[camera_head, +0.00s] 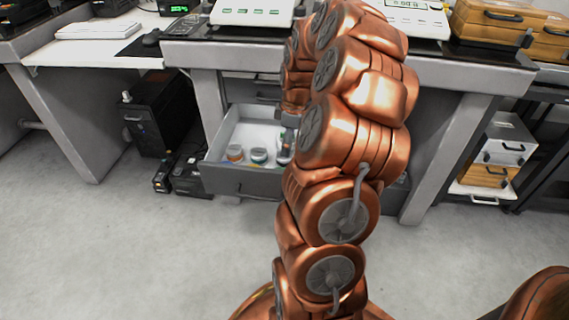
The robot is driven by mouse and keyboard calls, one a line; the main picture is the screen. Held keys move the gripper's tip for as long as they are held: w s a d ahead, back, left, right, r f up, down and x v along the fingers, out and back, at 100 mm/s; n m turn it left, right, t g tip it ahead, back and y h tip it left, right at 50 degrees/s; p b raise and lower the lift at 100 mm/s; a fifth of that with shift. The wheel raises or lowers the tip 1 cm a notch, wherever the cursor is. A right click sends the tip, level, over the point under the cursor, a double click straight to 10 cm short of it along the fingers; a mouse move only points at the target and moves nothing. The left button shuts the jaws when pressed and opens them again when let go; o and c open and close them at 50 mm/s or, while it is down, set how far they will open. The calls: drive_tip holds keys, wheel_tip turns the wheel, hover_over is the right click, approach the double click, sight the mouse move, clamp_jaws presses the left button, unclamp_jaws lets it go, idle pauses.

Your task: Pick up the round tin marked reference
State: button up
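A pulled-out drawer (245,184) under the weighing table holds several small round tins near its front wall. One tin (235,154) has an orange-brown side, and another tin (259,156) beside it has a blue-green band. A third round thing (283,157) stands right of them, partly hidden below my gripper. The markings are too small to read, so I cannot tell which tin is marked reference. My gripper (288,148) points down into the drawer's right part, mostly hidden by my copper arm. I cannot tell whether its fingers are apart or touch anything.
The table (470,73) above the drawer carries a white balance (252,12) and another balance (418,18). Wooden cases (500,22) stand at the right. A black computer case (158,112) stands left of the drawer. The grey floor in front is clear.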

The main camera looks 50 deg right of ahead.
sight(285, 159)
drive_tip(key=f+b, duration=0.1)
drive_tip(key=f, duration=0.3)
drive_tip(key=w+f+b, duration=0.1)
drive_tip(key=f, duration=0.1)
drive_tip(key=shift+a+f+b, duration=0.2)
drive_tip(key=shift+f+b, duration=0.1)
drive_tip(key=shift+b, duration=0.05)
drive_tip(key=shift+r, duration=0.1)
drive_tip(key=c, duration=1.3)
